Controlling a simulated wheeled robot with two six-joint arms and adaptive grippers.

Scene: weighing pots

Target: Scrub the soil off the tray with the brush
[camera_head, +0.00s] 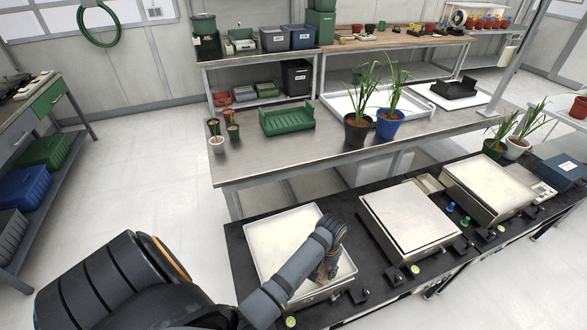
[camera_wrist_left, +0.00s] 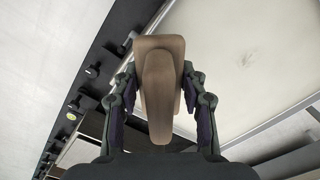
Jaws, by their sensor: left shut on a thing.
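The tray (camera_head: 283,232) is pale with a raised light rim, at the near left of the black bench. It also shows in the left wrist view (camera_wrist_left: 225,90), with a small faint grey smudge (camera_wrist_left: 248,58) of what looks like soil on its surface. My left gripper (camera_head: 325,272) is over the tray's near right part. In the left wrist view its two fingers close on the sides of a brown brush (camera_wrist_left: 160,85). The brush's bristles are hidden, and I cannot tell whether they touch the tray. My right gripper is not in view.
Two scales with pale plates, a middle one (camera_head: 408,217) and a right one (camera_head: 488,184), stand right of the tray. Black knobs line the bench's front edge. A metal table (camera_head: 290,160) behind holds potted plants and a green crate (camera_head: 287,119).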

